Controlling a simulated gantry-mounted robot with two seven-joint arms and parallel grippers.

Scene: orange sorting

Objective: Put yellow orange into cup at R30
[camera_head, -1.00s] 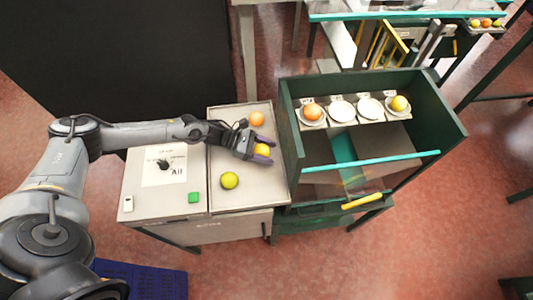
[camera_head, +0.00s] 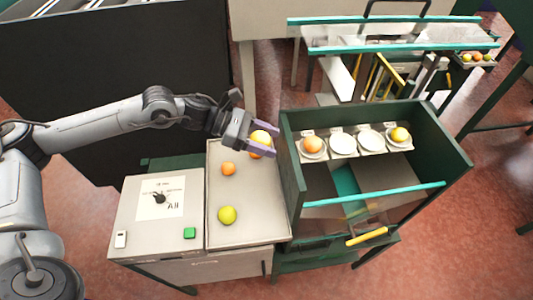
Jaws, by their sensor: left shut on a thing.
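My left gripper (camera_head: 261,141) is shut on a yellow orange (camera_head: 260,136) and holds it above the far right corner of the tray, beside the green bin's left wall. In the bin stands a row of white cups: the leftmost (camera_head: 312,155) holds an orange fruit, the two middle cups (camera_head: 343,145) (camera_head: 371,140) are empty, and the right one holds a yellow orange (camera_head: 400,134). Small labels stand behind the cups, too small to read, so I cannot tell which is R30. My right gripper is not in view.
On the grey tray (camera_head: 245,228) lie an orange fruit (camera_head: 228,169), a yellow-green one (camera_head: 227,215) and another orange one (camera_head: 254,154), partly hidden by my gripper. The green bin (camera_head: 291,185) has a high left wall and a teal front rail (camera_head: 375,195).

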